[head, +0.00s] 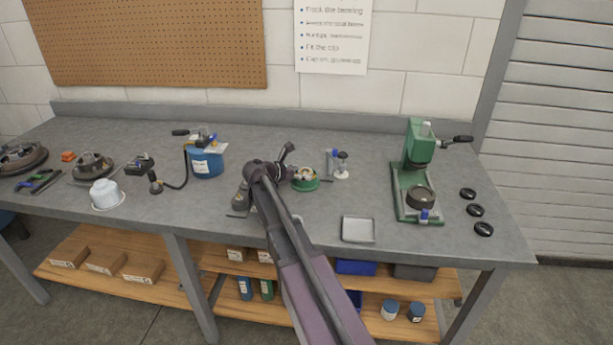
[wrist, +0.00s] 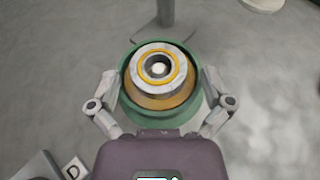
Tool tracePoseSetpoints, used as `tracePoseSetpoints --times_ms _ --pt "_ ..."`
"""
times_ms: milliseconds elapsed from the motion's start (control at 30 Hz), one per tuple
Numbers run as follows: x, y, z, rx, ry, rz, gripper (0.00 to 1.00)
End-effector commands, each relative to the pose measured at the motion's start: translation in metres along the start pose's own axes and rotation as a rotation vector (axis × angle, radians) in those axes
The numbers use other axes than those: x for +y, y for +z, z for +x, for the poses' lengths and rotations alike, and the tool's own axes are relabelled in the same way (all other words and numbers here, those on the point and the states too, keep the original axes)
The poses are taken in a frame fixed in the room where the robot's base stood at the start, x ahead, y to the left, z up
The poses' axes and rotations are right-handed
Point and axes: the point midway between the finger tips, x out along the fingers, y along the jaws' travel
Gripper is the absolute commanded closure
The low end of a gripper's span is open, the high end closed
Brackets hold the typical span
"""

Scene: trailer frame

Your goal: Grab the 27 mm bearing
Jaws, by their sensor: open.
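In the wrist view a ring-shaped metal bearing (wrist: 172,84) with a yellow-orange inner ring sits in a round green holder (wrist: 160,119). I cannot read its size. My gripper (wrist: 161,82) is open, with one finger on each side of the green holder. Whether the fingers touch it I cannot tell. In the head view the green holder (head: 306,184) stands on the bench just right of my gripper (head: 290,172), which is partly hidden by my own arm.
A green press (head: 411,165) stands on the right, with several black rings (head: 476,210) beside it. A shallow grey tray (head: 358,229) lies near the front edge. A small stand (head: 342,166) is behind the holder. A blue tub (head: 206,163) stands to the left. A block marked D (wrist: 73,170) is close by.

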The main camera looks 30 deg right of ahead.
Motion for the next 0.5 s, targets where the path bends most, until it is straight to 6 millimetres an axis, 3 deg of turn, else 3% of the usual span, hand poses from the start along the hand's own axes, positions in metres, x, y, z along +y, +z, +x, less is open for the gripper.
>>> tracePoseSetpoints --times_ms 500 --pt "0.0001 0.0002 -0.0003 0.0 0.0 0.0 0.0"
